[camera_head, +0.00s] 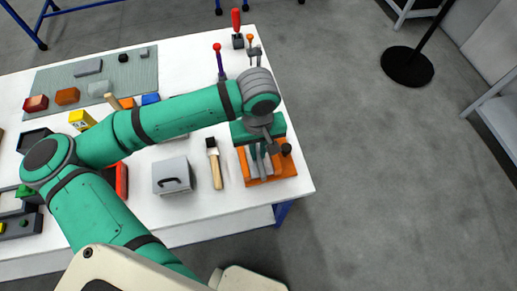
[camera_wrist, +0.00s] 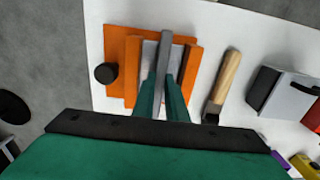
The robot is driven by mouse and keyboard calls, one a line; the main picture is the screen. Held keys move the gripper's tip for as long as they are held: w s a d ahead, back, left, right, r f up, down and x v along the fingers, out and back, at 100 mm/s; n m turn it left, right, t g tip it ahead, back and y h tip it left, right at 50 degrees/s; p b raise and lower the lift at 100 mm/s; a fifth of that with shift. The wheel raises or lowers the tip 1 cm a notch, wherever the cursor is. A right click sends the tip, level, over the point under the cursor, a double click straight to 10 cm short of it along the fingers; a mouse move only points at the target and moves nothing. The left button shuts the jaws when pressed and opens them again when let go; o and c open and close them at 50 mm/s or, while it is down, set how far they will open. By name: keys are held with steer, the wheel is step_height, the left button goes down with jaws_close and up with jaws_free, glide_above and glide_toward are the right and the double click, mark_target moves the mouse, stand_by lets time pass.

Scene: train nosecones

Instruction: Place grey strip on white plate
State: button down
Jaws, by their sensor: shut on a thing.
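My gripper (camera_wrist: 161,92) points down over the orange fixture and is shut on a long grey strip (camera_wrist: 164,50). In the wrist view the strip stands between the green fingers and crosses over a pale whitish plate (camera_wrist: 148,58). The plate lies inside the orange fixture (camera_wrist: 121,52), partly hidden by the strip and fingers. Whether the strip touches the plate cannot be told. In the head view my gripper (camera_head: 262,152) is over the same fixture at the table's right end, with the pale plate (camera_head: 266,168) partly visible below it.
A black knob (camera_wrist: 105,73) stands up at the fixture's side. A wooden-handled brush (camera_head: 215,165) and a grey box with a handle (camera_head: 172,176) lie to its left on the white table (camera_head: 300,183). Screwdrivers stand behind. The table edge is close on the right.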

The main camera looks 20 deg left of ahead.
mark_target(258, 154)
steer(key=shift+f, duration=0.2)
steer(key=c, duration=1.8)
jaws_free()
steer(key=shift+o, duration=0.2)
steer(key=shift+r, duration=0.1)
step_height(258, 154, up, 12)
steer(key=shift+w, duration=0.1)
